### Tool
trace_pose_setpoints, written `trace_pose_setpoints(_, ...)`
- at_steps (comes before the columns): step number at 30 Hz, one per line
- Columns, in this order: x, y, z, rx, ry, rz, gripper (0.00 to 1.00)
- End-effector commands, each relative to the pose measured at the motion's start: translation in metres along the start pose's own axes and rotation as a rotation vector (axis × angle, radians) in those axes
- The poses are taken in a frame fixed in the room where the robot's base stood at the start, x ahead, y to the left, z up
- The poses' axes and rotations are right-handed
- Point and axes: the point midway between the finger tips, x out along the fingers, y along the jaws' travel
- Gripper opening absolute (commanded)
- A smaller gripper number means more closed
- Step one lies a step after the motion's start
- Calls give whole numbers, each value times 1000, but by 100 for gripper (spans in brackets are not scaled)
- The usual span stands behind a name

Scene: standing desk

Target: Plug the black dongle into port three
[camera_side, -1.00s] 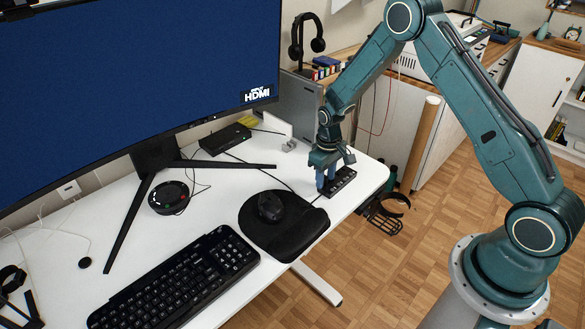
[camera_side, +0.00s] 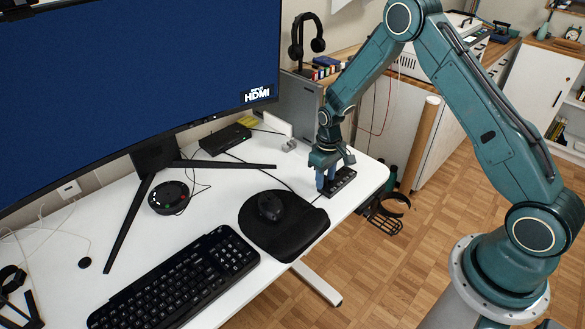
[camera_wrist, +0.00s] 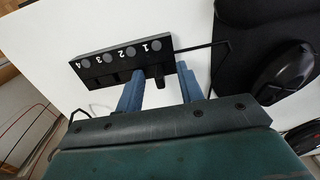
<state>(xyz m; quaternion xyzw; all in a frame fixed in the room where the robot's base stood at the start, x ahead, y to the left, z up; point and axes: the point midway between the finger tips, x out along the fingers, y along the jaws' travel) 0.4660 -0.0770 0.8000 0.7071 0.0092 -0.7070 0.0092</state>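The black hub (camera_wrist: 112,66) lies on the white desk, with ports numbered 4 to 1 from left to right in the wrist view. It also shows in the side view (camera_side: 344,180). A small black stub, which looks like the dongle (camera_wrist: 158,77), sticks out from the hub's near edge by port one. My gripper (camera_wrist: 160,76) is at that edge with its two blue fingers apart, one on each side of the stub. Gaps show between stub and fingers. In the side view, my gripper (camera_side: 327,187) is low at the hub and hides part of it; the dongle cannot be made out there.
A black cable (camera_wrist: 205,46) leaves the hub's right end. The mouse (camera_side: 270,206) on its pad (camera_side: 285,230) and the keyboard (camera_side: 180,280) lie left of the hub in the side view. The desk's right edge is close to the hub.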

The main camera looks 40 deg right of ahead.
Motion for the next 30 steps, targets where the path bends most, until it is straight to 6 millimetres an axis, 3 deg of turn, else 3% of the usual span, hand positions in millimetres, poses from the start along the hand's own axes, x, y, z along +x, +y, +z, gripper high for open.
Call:
trace_pose_setpoints(2,0,0,0,0,0,0,35)
trace_pose_setpoints(6,0,0,0,0,0,0,8)
trace_pose_setpoints(8,0,0,0,0,0,0,0)
trace_pose_setpoints(30,-12,0,0,0,1,0,0)
